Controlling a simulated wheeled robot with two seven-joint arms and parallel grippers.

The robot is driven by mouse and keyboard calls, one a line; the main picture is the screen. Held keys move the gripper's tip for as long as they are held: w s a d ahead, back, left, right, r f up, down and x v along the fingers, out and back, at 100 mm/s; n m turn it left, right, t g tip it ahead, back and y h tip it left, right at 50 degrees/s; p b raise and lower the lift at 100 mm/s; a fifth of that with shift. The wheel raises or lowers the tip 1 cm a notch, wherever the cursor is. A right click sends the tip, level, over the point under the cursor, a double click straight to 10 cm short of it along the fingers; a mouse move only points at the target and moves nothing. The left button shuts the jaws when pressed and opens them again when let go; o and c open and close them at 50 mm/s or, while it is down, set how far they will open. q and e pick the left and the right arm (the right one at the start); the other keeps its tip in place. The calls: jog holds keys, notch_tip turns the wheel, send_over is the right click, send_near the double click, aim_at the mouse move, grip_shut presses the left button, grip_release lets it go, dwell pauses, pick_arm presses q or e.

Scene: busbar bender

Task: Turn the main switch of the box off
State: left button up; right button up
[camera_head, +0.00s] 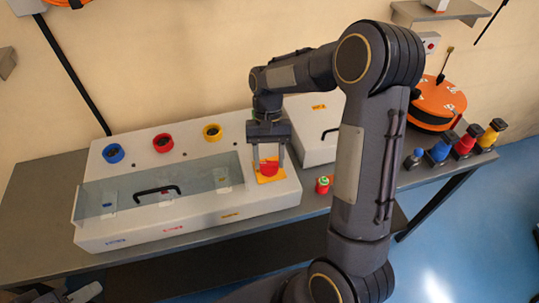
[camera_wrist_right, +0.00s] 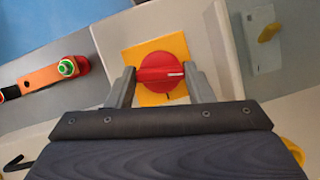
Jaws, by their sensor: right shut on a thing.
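The main switch is a red round knob (camera_head: 269,169) on a yellow plate (camera_head: 271,179) at the right end of the grey-white box (camera_head: 190,240). The knob also shows in the right wrist view (camera_wrist_right: 158,74), with a white mark pointing to the right there. My right gripper (camera_head: 269,163) comes down from above with a finger on either side of the knob and is shut on it. Both fingers also show in the right wrist view (camera_wrist_right: 159,68).
The box has a clear cover (camera_head: 115,203) with a black handle, and blue (camera_head: 113,153), red (camera_head: 163,142) and yellow (camera_head: 212,132) round sockets behind it. A second box (camera_head: 318,147), a red-and-green button (camera_head: 323,185), an orange reel (camera_head: 440,101) and several coloured connectors (camera_head: 465,143) stand to the right.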

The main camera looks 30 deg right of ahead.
jog(key=shift+n+h, duration=0.5)
jog(key=shift+n, duration=0.8)
jog(key=shift+a, duration=0.1)
jog(key=o, duration=1)
jog(key=v, duration=0.7)
jog(key=shift+w+r+b, duration=0.3)
